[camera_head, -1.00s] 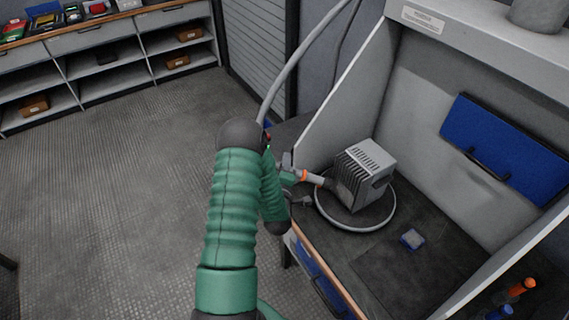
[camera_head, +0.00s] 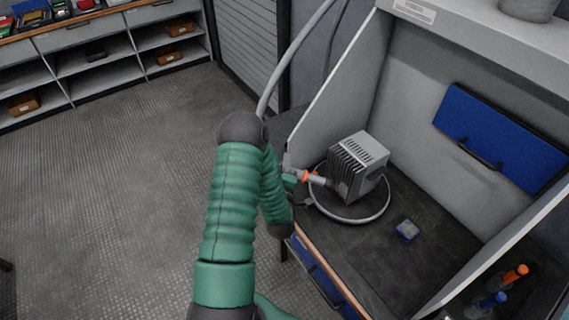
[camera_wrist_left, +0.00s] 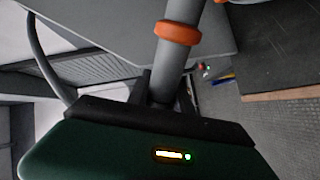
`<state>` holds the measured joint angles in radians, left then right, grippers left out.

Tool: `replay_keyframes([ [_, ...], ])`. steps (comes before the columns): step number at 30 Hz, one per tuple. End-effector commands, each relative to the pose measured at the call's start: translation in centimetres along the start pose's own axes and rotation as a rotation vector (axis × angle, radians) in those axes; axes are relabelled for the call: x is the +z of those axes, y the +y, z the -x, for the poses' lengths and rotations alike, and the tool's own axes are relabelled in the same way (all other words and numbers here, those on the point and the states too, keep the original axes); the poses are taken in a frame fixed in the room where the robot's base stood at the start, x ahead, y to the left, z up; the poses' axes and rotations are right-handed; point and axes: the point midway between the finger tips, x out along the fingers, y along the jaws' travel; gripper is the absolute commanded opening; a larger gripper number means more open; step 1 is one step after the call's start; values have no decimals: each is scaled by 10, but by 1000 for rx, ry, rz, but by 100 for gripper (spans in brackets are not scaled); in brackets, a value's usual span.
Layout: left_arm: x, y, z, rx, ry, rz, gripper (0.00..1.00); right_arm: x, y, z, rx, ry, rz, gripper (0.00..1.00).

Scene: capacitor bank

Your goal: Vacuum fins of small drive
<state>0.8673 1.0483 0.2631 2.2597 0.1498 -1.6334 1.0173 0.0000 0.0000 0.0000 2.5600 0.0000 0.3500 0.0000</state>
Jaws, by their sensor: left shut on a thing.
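The small drive (camera_head: 357,165) is a grey box with vertical fins on its left side and slots in its top. It stands on a round turntable with a pale rim (camera_head: 377,216) inside the booth. My left gripper (camera_head: 291,177) is at the booth's left opening, partly hidden behind my green arm. It is shut on the grey vacuum wand with an orange ring (camera_head: 304,175), which also shows in the left wrist view (camera_wrist_left: 178,32). The wand's nozzle points right, at the finned side; I cannot tell whether it touches. My right gripper is not seen.
A grey hose (camera_head: 290,62) runs upward behind my arm. Bottles with orange and blue caps (camera_head: 515,273) stand at lower right. A blue panel (camera_head: 500,138) hangs on the back wall. The floor at left is clear.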

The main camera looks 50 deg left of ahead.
Motion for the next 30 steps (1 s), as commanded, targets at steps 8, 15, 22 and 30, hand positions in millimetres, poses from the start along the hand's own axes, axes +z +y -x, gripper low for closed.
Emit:
replay_keyframes([
  [8, 0, 0, 0, 1, 0, 1, 0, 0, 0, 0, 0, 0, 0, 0],
  [15, 5, 1, 5, 1, -1, 1, 0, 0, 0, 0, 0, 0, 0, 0],
  [22, 13, 3, 16, 1, -2, 1, 0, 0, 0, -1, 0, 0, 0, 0],
  [30, 22, 4, 29, 1, -1, 1, 0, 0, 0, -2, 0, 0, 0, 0],
])
